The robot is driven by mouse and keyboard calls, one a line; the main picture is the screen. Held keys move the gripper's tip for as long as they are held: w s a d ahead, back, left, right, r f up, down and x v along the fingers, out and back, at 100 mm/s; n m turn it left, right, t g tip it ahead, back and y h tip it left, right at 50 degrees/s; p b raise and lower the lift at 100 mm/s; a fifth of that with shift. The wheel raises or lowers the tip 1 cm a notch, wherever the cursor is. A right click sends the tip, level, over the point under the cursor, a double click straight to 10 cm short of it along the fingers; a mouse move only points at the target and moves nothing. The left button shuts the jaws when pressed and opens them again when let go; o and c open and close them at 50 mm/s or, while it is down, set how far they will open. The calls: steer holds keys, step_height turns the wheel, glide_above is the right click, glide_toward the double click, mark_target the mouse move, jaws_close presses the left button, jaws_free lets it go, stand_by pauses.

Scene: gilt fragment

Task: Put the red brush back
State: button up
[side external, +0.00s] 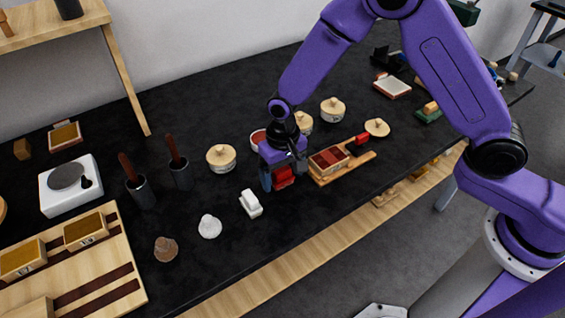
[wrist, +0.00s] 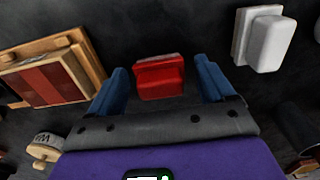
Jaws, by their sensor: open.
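The red brush (side external: 284,178) is a small red block on the black table. In the wrist view the red brush (wrist: 160,78) lies between my two blue fingers, with a dark gap on each side. My gripper (side external: 282,172) is low over the table, pointing down around the brush. In the wrist view my gripper (wrist: 160,80) is open, its fingers apart from the brush. A wooden rack (side external: 322,180) holding dark red blocks stands just right of my gripper, and the rack (wrist: 92,55) shows at the left of the wrist view. Part of the brush is hidden by a finger.
A white brush (side external: 250,203) lies left of my gripper. Round lidded pots (side external: 221,158) stand behind, and a smaller red piece (side external: 361,139) sits by the rack's far end. A white lump (side external: 209,226) and brown lump (side external: 166,248) lie front left. The front edge is near.

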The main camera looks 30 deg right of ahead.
mark_target(282, 170)
step_height(282, 170, up, 11)
steer(key=shift+r, duration=0.6)
steer(key=s+d+r+n, duration=0.2)
steer(key=s+d+n, duration=0.4)
steer(key=s+d, duration=0.3)
steer(key=s+d+r+n, duration=0.3)
steer(key=s+d+n, duration=0.3)
steer(key=s, duration=1.1)
steer(key=d, duration=0.4)
steer(key=shift+s+d+r+n, duration=0.15)
steer(key=shift+s+d+n, duration=0.05)
steer(key=shift+s+n, duration=0.1)
